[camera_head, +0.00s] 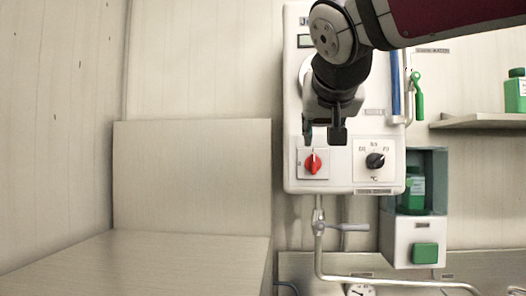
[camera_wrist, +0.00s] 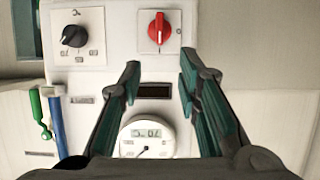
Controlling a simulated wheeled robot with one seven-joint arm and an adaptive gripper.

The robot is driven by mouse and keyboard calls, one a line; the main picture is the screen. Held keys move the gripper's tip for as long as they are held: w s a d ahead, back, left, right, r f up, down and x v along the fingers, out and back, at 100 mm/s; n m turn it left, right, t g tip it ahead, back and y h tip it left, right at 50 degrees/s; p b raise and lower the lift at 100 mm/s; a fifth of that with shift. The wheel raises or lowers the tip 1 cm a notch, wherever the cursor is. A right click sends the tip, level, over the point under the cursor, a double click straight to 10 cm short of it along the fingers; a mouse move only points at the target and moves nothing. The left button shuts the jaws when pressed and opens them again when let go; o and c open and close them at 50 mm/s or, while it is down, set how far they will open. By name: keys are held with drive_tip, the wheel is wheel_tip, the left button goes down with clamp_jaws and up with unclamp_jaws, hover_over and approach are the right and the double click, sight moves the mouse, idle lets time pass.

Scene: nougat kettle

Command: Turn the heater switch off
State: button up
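The heater switch, a red rotary knob (camera_head: 313,163) on a pale square plate, sits at the lower left of the white heater box (camera_head: 350,180). Its grip stands about vertical, with a light mark at its upper end in the head view. The red knob also shows at the top of the wrist view (camera_wrist: 159,28), which looks upside down compared with the head view. My gripper (camera_head: 323,134) is in front of the box, just above the knob in the head view. In the wrist view my gripper (camera_wrist: 159,78) has its fingers spread apart, with nothing between them and no visible contact with the knob.
A black temperature dial (camera_head: 375,160) is right of the switch. A green-handled lever (camera_head: 417,95) and a blue tube (camera_head: 395,85) are along the box's right side. A pipe with a valve lever (camera_head: 345,227) runs below. A bench is left.

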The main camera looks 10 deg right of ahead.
sight(314, 157)
drive_tip(key=p+x, duration=0.2)
drive_tip(key=x, duration=1.1)
drive_tip(key=shift+f, duration=0.25)
clamp_jaws()
